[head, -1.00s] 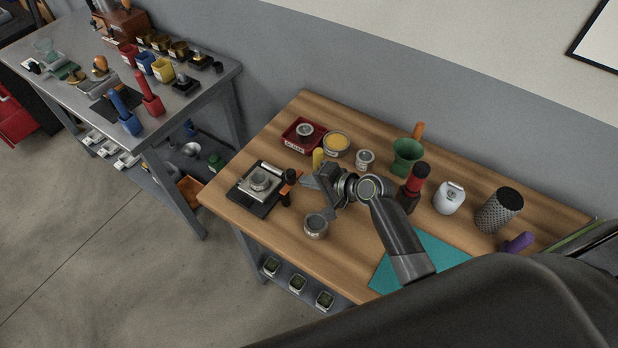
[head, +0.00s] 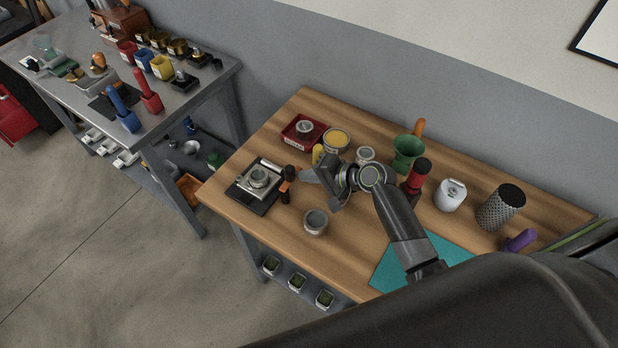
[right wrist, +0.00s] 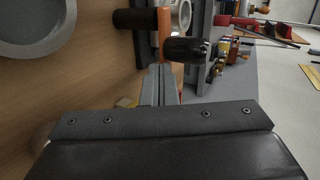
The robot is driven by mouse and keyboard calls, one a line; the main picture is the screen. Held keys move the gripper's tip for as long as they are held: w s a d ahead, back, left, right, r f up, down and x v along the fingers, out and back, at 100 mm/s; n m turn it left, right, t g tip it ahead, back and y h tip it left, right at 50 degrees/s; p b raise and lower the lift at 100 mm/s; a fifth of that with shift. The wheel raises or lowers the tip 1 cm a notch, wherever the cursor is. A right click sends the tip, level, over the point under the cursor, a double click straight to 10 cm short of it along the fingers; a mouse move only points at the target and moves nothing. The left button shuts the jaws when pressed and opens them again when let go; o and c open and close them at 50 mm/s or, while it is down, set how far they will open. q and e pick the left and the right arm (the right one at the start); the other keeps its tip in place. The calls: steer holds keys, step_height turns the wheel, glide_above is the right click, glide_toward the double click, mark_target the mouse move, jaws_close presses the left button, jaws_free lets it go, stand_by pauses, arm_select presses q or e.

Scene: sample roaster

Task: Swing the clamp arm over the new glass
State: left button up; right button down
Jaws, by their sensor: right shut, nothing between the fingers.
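The fixture (head: 248,202) has a black base and a silver plate with a round glass-like piece (head: 259,177) on it. Its clamp arm (head: 284,187), orange with black ends, stands at the plate's right edge, beside the round piece rather than over it. In the right wrist view the orange part (right wrist: 164,36) is just beyond my fingertips, between two black ends. My right gripper (head: 305,176) is shut and empty, its fingertips close to the clamp arm from the right; contact cannot be told. It also shows in the right wrist view (right wrist: 158,82). My left gripper is not in view.
A grey round container (head: 316,222) stands in front of my right gripper. Behind are a red tray (head: 290,137), a yellow-filled bowl (head: 337,141) and a small jar (head: 365,155). A green cup (head: 407,153) and a red-topped bottle (head: 416,177) stand to the right.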

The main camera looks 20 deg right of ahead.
steer(key=shift+w+a+n+g+y+b, duration=0.1)
steer(key=shift+w+n+g+y+b, duration=0.6)
steer(key=shift+n, duration=0.3)
steer(key=shift+w+a, duration=0.3)
steer(key=shift+w, duration=0.35)
steer(key=shift+s+d+r+p, duration=0.3)
steer(key=shift+d+r+p, duration=0.1)
steer(key=shift+p, duration=0.3)
steer(key=p+v, duration=0.5)
steer(key=v, duration=0.5)
steer(key=shift+s+d+r+p, duration=0.15)
steer(key=shift+s+d+p, duration=0.1)
steer(key=shift+p, duration=0.1)
